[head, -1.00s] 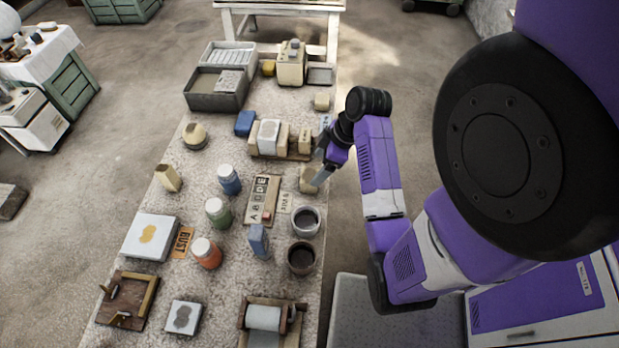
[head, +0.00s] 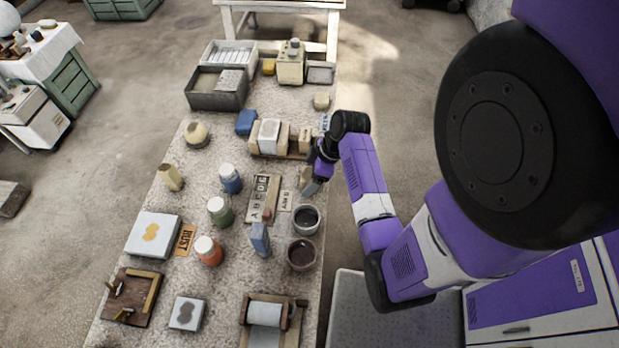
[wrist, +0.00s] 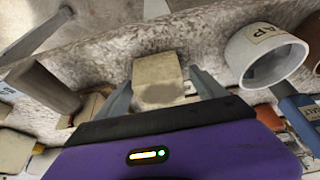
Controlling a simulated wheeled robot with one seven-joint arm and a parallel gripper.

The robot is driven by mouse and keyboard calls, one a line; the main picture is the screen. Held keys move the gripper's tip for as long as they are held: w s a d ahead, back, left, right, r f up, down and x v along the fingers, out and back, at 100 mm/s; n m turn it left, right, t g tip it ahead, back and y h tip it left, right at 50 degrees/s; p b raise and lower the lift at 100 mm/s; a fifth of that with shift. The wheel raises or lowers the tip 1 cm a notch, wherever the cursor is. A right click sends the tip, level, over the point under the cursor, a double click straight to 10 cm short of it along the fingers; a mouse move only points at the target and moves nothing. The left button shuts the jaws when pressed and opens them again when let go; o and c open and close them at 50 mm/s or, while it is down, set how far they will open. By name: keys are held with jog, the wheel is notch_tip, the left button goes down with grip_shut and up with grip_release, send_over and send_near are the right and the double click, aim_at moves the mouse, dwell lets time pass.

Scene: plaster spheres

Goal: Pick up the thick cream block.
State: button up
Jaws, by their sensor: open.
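The thick cream block (wrist: 157,72) stands in the middle of the wrist view, with one finger on each side of it. In the head view only a part of the block (head: 303,176) shows, beside the table's right edge; my gripper hides the rest. My gripper (wrist: 160,84) is open, its fingers straddling the block with a gap visible at the right; I cannot tell whether the left finger touches it. In the head view my gripper (head: 311,187) points down at the block from the right.
A grey cup (head: 306,219) stands just in front of the block and shows close on the right in the wrist view (wrist: 267,55). A wooden rack with blocks (head: 282,154) lies behind. A lettered tray (head: 263,199) lies to the left. Bare floor lies to the right.

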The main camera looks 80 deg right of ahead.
jog(key=c, duration=1.7)
grip_shut()
jog(key=shift+w+r, duration=0.1)
jog(key=shift+r, duration=0.1)
